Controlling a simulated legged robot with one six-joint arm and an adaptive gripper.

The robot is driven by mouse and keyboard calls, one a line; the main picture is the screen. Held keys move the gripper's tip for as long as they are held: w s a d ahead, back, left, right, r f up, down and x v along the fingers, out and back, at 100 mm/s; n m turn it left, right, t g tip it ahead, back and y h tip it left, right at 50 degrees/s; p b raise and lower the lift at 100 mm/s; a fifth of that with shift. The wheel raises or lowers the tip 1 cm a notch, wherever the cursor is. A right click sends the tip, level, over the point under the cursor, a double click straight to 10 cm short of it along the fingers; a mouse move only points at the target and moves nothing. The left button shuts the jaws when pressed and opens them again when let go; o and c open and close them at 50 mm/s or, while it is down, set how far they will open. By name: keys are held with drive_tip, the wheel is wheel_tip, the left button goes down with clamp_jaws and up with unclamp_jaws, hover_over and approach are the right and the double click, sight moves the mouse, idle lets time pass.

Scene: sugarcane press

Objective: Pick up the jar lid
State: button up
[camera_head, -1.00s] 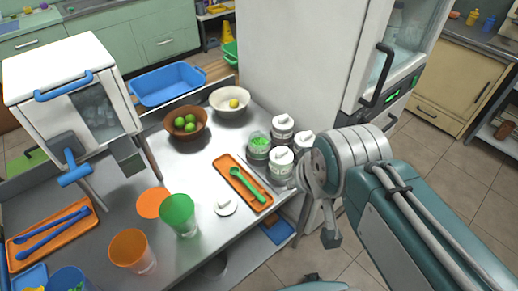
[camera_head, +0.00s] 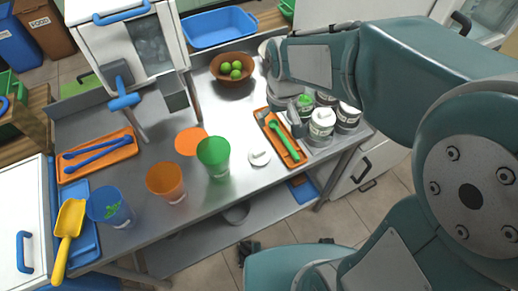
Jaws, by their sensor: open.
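The jar lid (camera_head: 259,157), a small white disc with a knob, lies flat on the metal table, left of an orange tray (camera_head: 290,152). My gripper (camera_head: 284,114) hangs over the back end of that tray, beyond and to the right of the lid. It is open and apart from the lid. The gripper is small and partly merged with the jars behind it. Just right of it stands a jar with green contents (camera_head: 304,103) that seems to have no lid. White-lidded jars (camera_head: 322,121) stand beside it.
A green spoon (camera_head: 284,140) lies on the orange tray. A green cup (camera_head: 213,156), an orange cup (camera_head: 166,182) and an orange disc (camera_head: 191,141) are left of the lid. A brown bowl of limes (camera_head: 232,69) stands behind. Bare table surrounds the lid.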

drive_tip(key=n+g, duration=0.1)
hover_over(257, 149)
wheel_tip(257, 149, down, 7)
wheel_tip(257, 149, down, 11)
drive_tip(key=shift+c, duration=0.3)
drive_tip(key=c, duration=0.9)
